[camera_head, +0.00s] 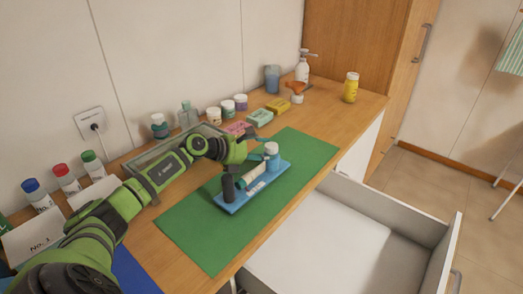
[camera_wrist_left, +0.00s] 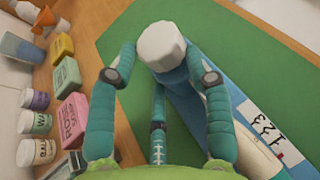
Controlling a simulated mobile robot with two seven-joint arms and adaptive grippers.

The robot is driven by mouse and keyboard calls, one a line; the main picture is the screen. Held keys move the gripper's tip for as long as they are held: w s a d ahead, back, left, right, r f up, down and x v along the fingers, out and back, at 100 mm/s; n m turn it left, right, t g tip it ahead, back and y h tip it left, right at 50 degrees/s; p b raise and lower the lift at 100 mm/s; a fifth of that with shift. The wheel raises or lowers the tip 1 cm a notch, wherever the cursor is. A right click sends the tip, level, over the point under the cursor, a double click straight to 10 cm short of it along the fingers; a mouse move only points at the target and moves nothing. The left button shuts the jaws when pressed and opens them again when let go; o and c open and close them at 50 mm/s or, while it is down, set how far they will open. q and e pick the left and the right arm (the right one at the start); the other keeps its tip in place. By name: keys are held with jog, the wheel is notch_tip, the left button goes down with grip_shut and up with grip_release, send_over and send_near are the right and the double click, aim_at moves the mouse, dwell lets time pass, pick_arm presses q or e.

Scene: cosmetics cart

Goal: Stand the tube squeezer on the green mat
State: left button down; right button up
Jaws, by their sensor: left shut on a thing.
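The tube squeezer (camera_head: 233,204) is a long blue plate with a dark upright post at its near end and a pale-capped upright part at its far end. A pale tube-like part lies along it. It is level, over or on the green mat (camera_head: 190,234); I cannot tell whether it touches. My left gripper (camera_head: 262,145) is at its far end, shut on it. In the left wrist view the fingers (camera_wrist_left: 166,66) sit around the white cap (camera_wrist_left: 161,46), and a white label with digits (camera_wrist_left: 268,127) shows on the squeezer. My right gripper is out of view.
Soap boxes (camera_head: 260,117), jars (camera_head: 213,115) and a pump bottle (camera_head: 302,66) line the back. A glass tray (camera_head: 145,160) stands behind my arm. Capped bottles (camera_head: 66,178) are at left. An open white drawer (camera_head: 335,235) juts out in front. The mat's near-left part is bare.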

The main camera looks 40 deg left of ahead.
pick_arm(q)
jog(key=shift+w+f, duration=0.1)
jog(key=shift+f, duration=0.1)
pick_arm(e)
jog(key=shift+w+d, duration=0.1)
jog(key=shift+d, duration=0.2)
pick_arm(q)
jog(key=shift+c, duration=2.3)
grip_release()
jog(key=shift+f, duration=0.1)
